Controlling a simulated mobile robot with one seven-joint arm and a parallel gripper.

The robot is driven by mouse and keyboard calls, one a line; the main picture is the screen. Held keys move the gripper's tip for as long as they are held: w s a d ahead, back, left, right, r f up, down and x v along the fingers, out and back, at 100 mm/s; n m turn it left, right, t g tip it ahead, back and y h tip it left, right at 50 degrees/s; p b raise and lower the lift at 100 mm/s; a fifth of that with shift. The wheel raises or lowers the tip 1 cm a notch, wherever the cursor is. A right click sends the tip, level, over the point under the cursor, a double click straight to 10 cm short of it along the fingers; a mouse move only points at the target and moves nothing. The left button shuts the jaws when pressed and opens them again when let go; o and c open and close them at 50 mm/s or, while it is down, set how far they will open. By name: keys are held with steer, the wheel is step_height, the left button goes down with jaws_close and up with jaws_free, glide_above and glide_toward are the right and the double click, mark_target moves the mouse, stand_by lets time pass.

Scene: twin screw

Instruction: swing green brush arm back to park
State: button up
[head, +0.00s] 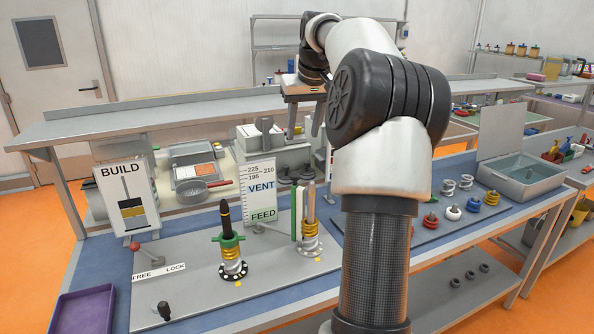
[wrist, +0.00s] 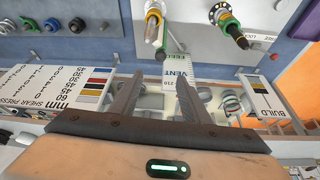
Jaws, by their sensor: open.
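The green brush arm (head: 299,210) looks like a slim green upright bar close beside the right screw (head: 311,240), which has a yellow coil low on its shaft. Whether they touch is unclear. In the wrist view the green bar (wrist: 166,38) shows near the top centre, next to that screw. The left screw (head: 226,215) has a black tip, a green collar and a yellow coil. My gripper (head: 305,128) is open and empty, raised above and behind the screws, its fingers pointing down. In the wrist view the fingers (wrist: 158,92) stand apart, with the VENT/FEED sign between and beyond them.
The BUILD sign (head: 126,200) stands at left, by the FREE/LOCK lever (head: 148,258). The VENT/FEED sign (head: 260,190) stands behind the screws. A purple tray (head: 83,315) is front left.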

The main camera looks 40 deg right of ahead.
mark_target(295, 175)
steer(key=x, duration=1.6)
steer(key=shift+a+f, duration=0.15)
steer(key=shift+f, duration=0.15)
steer(key=shift+c, duration=0.5)
jaws_close()
